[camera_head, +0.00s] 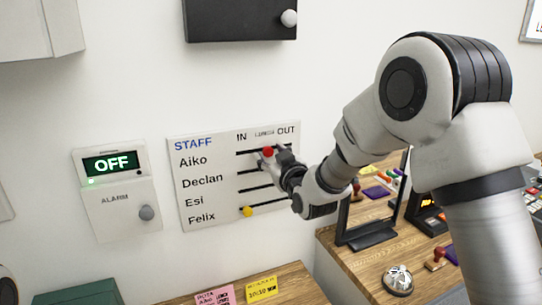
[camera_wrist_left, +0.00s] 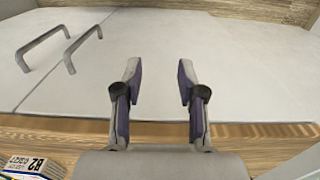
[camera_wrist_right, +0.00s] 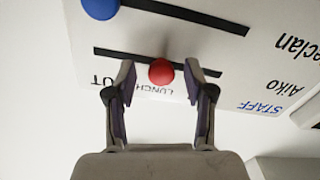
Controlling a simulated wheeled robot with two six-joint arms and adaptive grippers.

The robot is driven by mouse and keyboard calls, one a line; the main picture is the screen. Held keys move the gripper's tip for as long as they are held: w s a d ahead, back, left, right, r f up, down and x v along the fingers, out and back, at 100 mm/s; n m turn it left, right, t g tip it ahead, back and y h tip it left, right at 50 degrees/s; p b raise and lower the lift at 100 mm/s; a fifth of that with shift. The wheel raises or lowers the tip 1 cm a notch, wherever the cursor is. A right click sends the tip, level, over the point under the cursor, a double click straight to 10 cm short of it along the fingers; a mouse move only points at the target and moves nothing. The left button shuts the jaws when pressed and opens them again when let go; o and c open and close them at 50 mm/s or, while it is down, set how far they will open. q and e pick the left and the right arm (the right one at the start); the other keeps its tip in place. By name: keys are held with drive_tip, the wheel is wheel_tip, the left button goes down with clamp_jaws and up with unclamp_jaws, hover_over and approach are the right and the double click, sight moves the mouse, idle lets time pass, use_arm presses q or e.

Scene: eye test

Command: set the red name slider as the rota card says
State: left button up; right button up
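The white staff board (camera_head: 222,182) hangs on the wall with rows Aiko, Declan, Esi and Felix and columns IN, LUNCH and OUT. The red slider knob (camera_head: 268,152) is in Aiko's slot, near the middle under LUNCH. My right gripper (camera_head: 279,156) is at the knob. In the right wrist view the red knob (camera_wrist_right: 161,71) sits between the open fingertips, with a gap on each side. A pink note (camera_head: 214,296) at the bottom appears to read ROTA and Aiko; the rest is too small and cut off. My left gripper (camera_wrist_left: 158,70) is open and empty.
A yellow knob (camera_head: 247,211) is at the IN end of Felix's slot. A blue knob (camera_wrist_right: 100,8) is in Declan's slot. An alarm box (camera_head: 117,190) reading OFF is left of the board. A yellow note (camera_head: 262,290) and a bell (camera_head: 398,279) are below.

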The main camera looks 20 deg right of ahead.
drive_tip(key=shift+s+a+r, duration=0.15)
drive_tip(key=shift+s, duration=0.3)
drive_tip(key=s, duration=1.1)
drive_tip(key=shift+d, duration=0.3)
drive_tip(key=shift+s, duration=0.1)
